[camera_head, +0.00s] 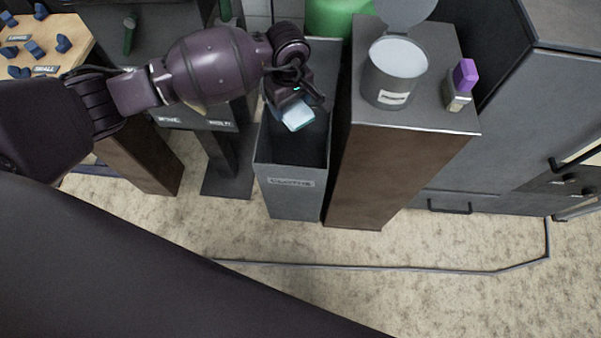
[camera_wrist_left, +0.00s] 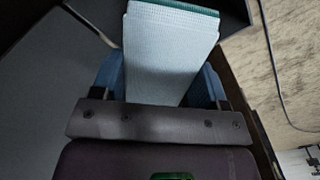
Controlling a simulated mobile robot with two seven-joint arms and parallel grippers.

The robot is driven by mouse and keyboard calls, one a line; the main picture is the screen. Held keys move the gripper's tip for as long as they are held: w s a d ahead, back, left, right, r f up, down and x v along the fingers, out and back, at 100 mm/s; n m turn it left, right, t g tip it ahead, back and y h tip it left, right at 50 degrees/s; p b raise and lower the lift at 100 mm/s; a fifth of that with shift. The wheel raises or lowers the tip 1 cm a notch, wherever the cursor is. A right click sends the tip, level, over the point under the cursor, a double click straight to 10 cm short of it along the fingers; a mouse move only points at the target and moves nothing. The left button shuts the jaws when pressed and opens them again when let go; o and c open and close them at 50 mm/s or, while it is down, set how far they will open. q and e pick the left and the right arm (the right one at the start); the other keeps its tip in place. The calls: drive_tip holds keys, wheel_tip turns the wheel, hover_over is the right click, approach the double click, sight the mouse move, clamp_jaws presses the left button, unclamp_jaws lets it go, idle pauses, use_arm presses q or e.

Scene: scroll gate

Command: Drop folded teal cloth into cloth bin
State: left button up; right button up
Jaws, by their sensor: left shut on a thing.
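The folded cloth (camera_head: 298,117) is pale teal and hangs at the tip of my left gripper (camera_head: 290,103). In the left wrist view the cloth (camera_wrist_left: 168,45) is a flat folded pad with a darker teal edge, between the two blue fingers of the left gripper (camera_wrist_left: 165,82). The gripper is shut on it. The cloth bin (camera_head: 291,190) is a tall grey open-topped box with a label on its front. In the head view the gripper and cloth appear over the bin's dark opening. The bin's inner floor is too dark to make out. My right gripper is not in view.
A brown pedestal (camera_head: 385,165) stands close on the bin's right, with a grey can (camera_head: 392,85), its lid raised, and a purple-topped bottle (camera_head: 461,82). A green rounded object (camera_head: 338,18) is behind. A wooden table (camera_head: 70,55) with small blue pieces is at left.

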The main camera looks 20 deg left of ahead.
use_arm(q)
wheel_tip(320, 180, down, 2)
drive_tip(key=shift+s+f+b, duration=0.15)
drive_tip(key=shift+f+b, duration=0.1)
drive_tip(key=shift+b, duration=0.1)
drive_tip(key=shift+f, duration=0.35)
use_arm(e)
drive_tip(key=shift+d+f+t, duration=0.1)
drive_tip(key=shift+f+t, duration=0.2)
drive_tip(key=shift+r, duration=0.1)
use_arm(q)
drive_tip(key=o, duration=1)
drive_tip(key=r+p, duration=0.1)
drive_tip(key=r, duration=0.4)
drive_tip(key=r+p, duration=0.1)
drive_tip(key=r, duration=0.3)
drive_tip(key=shift+w+r+p, duration=0.2)
drive_tip(key=shift+r+p, duration=0.15)
drive_tip(key=shift+r, duration=0.05)
drive_tip(key=shift+s+r, duration=0.1)
drive_tip(key=shift+r, duration=0.45)
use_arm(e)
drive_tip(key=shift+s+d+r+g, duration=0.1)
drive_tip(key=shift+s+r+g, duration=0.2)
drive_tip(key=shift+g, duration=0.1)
use_arm(q)
drive_tip(key=shift+f, duration=0.1)
